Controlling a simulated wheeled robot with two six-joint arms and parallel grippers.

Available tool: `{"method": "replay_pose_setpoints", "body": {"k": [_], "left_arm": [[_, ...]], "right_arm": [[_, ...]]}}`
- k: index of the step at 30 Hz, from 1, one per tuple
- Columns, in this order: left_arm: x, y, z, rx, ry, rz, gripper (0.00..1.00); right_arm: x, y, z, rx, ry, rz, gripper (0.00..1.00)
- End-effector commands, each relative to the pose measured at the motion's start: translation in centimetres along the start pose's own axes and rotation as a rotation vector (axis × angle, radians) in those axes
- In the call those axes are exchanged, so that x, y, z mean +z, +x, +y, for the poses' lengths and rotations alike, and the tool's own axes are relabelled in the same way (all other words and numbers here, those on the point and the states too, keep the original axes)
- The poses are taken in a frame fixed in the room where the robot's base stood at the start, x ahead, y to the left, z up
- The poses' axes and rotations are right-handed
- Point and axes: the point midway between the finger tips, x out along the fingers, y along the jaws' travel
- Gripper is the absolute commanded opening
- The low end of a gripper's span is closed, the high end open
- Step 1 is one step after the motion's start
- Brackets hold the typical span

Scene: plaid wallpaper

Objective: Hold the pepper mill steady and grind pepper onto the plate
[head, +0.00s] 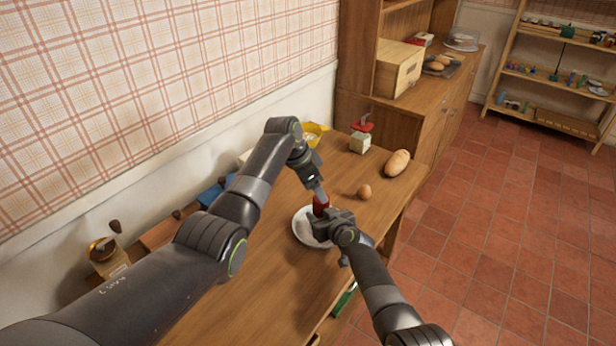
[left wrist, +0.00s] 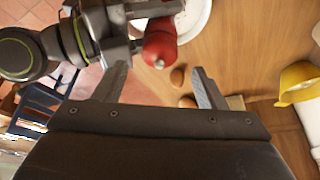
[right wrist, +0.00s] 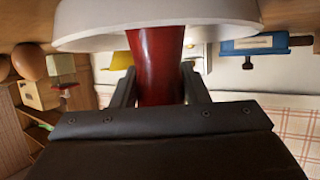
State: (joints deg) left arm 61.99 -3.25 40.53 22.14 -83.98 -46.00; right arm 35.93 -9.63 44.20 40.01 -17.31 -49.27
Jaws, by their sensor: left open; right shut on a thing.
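The red pepper mill (head: 320,204) stands over the white plate (head: 302,230) on the wooden table. My right gripper (head: 334,224) is shut on its body. In the right wrist view the red body (right wrist: 158,62) fills the space between the fingers, with the plate's rim (right wrist: 85,22) beyond it. My left gripper (head: 317,188) is just above the mill's top. In the left wrist view its fingers (left wrist: 163,88) are open and apart, with the mill's rounded red top and pale knob (left wrist: 160,42) beyond them, untouched. Whether the mill's base touches the plate is hidden.
An egg (head: 364,192) and a bread loaf (head: 397,163) lie right of the plate. A pale block with a red top (head: 360,141) and a yellow object (head: 316,132) stand farther back. A coffee grinder (head: 104,256) is at the left by the wall. The table's right edge is close.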

Motion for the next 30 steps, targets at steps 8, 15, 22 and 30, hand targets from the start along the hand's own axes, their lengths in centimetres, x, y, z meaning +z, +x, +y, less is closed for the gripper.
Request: {"method": "replay_pose_setpoints", "body": {"k": [8, 15, 22, 30], "left_arm": [[0.2, -2.8, -0.2, -0.005, -0.002, -0.002, 0.65], [0.3, -3.5, -0.2, -0.005, -0.003, -0.004, 0.65], [0.3, -3.5, -0.2, -0.005, -0.003, -0.004, 0.65], [0.3, -3.5, -0.3, -0.006, -0.003, -0.004, 0.65]], "right_arm": [[-0.1, 0.0, -0.1, -0.001, 0.000, 0.001, 0.15], [-0.1, 0.0, -0.1, -0.001, 0.000, 0.003, 0.15], [-0.2, 0.0, -0.1, 0.000, -0.001, 0.004, 0.15], [-0.2, 0.0, -0.1, 0.000, -0.001, 0.005, 0.59]]}}
